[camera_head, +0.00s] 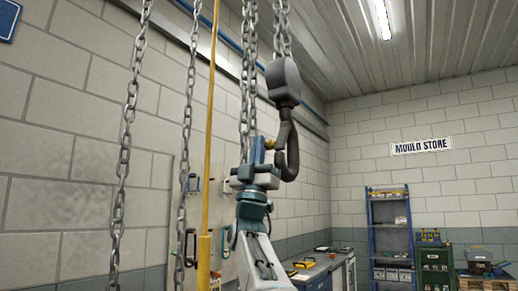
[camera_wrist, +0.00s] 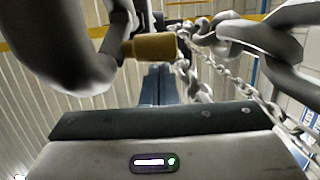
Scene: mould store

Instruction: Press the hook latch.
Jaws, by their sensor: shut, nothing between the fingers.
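A dark grey crane hook (camera_head: 291,160) hangs under its dark hook block (camera_head: 284,82) on chains, right of my gripper in the head view. The hook's brass-yellow latch (camera_head: 270,143) shows at its mouth. In the wrist view the hook (camera_wrist: 75,65) curves large at the left, and the latch (camera_wrist: 150,46) lies across the upper middle. My gripper (camera_head: 257,151) is shut and empty, its blue fingers (camera_wrist: 157,84) together and pointing at the latch. The fingertips are right by the latch; I cannot tell whether they touch it.
Several chains (camera_head: 124,150) hang left of my arm, with a yellow pole (camera_head: 209,130) among them. Chain links (camera_wrist: 265,38) are close by in the wrist view. A grey bench (camera_head: 322,270), a blue shelf rack (camera_head: 388,225) and green cabinets (camera_head: 436,258) stand farther back.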

